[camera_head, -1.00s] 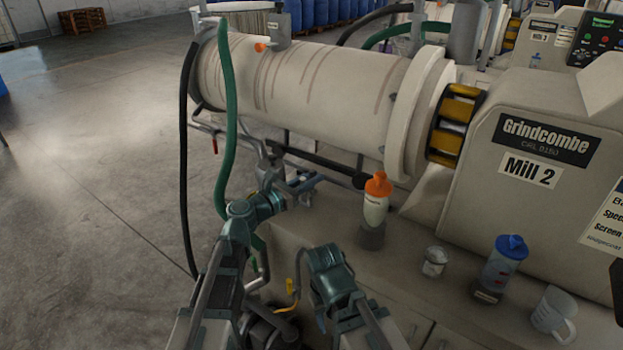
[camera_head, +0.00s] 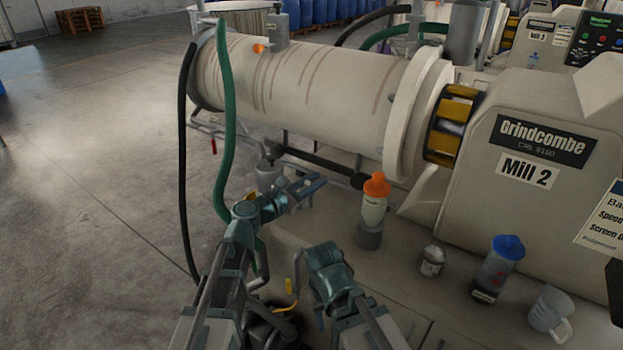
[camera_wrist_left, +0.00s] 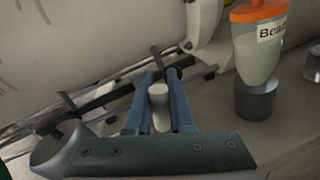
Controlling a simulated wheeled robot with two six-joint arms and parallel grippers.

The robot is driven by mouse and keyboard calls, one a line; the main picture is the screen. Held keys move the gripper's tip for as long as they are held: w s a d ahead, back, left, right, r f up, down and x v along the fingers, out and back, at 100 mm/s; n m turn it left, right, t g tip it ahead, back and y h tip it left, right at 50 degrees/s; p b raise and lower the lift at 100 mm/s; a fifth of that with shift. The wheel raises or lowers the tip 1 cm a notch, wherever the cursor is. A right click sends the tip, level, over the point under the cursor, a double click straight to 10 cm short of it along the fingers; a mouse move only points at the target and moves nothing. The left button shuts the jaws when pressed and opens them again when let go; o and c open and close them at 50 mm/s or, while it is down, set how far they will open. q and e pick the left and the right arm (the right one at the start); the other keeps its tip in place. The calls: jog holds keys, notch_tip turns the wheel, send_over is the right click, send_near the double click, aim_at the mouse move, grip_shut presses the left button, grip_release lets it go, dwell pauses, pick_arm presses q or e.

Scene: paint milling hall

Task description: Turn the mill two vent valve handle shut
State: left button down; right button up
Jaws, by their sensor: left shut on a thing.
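Mill 2 (camera_head: 310,88), a cream drum with brown streaks, lies across the head view, its labelled housing (camera_head: 540,195) at the right. A small orange-tipped handle (camera_head: 262,48) sits on the drum's upper left, beside a grey box. I cannot tell for sure that it is the vent valve handle. My left gripper (camera_head: 312,186) is below the drum, well away from that handle. In the left wrist view its fingers (camera_wrist_left: 158,100) are closed around a small pale grey cylinder (camera_wrist_left: 159,108). What that cylinder belongs to is unclear.
An orange-capped bottle (camera_head: 374,205) stands just right of my left gripper. A small jar (camera_head: 432,262), a blue-lidded bottle (camera_head: 498,265) and a clear jug (camera_head: 549,310) stand farther right. A green hose (camera_head: 225,120) and a black hose (camera_head: 183,150) hang at the left. Open floor lies beyond them.

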pick_arm(q)
notch_tip(320, 180, down, 6)
jog(key=s+d+m+t+y+b, duration=0.1)
jog(key=s+d+m+y+b, duration=0.1)
jog(key=m, duration=1)
jog(key=shift+d+m+y+b, duration=0.3)
jog(key=shift+d+y+b, duration=0.1)
jog(key=shift+y, duration=0.4)
jog(key=shift+s, duration=0.1)
jog(key=c, duration=0.8)
grip_release()
jog(key=shift+r, duration=0.1)
jog(key=shift+r, duration=0.1)
